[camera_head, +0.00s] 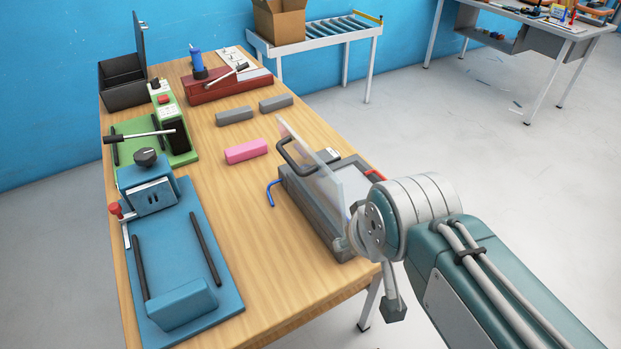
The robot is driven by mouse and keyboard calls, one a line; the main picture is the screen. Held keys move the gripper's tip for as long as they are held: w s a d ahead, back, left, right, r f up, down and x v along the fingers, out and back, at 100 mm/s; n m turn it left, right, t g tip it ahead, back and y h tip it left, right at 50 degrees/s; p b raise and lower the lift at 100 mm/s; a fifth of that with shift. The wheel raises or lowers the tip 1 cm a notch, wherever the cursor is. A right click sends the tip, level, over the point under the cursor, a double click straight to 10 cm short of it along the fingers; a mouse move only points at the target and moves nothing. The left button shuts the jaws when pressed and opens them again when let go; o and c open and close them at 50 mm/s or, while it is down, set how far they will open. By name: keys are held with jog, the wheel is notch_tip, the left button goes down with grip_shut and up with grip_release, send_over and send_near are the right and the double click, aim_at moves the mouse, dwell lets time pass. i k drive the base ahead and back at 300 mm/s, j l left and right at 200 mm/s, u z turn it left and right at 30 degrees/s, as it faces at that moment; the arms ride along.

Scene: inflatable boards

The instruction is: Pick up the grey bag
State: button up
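No object is clearly a bag. Two plain grey blocks lie on the wooden table: one grey block (234,116) left of centre and another grey block (276,103) just beyond it to the right. A pink block (245,151) lies nearer. My arm reaches in from the lower right, and its end is over the table's right edge, well apart from the grey blocks. Part of what looks like my gripper (393,310) hangs below the wrist joint. Its fingers are mostly hidden, so I cannot tell whether it is open or shut.
A grey device with a tilted clear cover (315,175) stands between my arm and the blocks. Blue (205,245), green (185,148) and red (225,90) fixtures and a black open box (122,85) line the table's left and back. Bare wood (265,240) lies in the middle front.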

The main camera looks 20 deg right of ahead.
aim_at(353, 185)
jog(key=i+l+u, duration=0.15)
jog(key=l, duration=0.25)
jog(key=i+l+u, duration=0.1)
jog(key=l, duration=0.35)
jog(key=i+l+u, duration=0.15)
jog(key=l, duration=0.3)
jog(key=l+u, duration=0.1)
jog(key=l, duration=0.35)
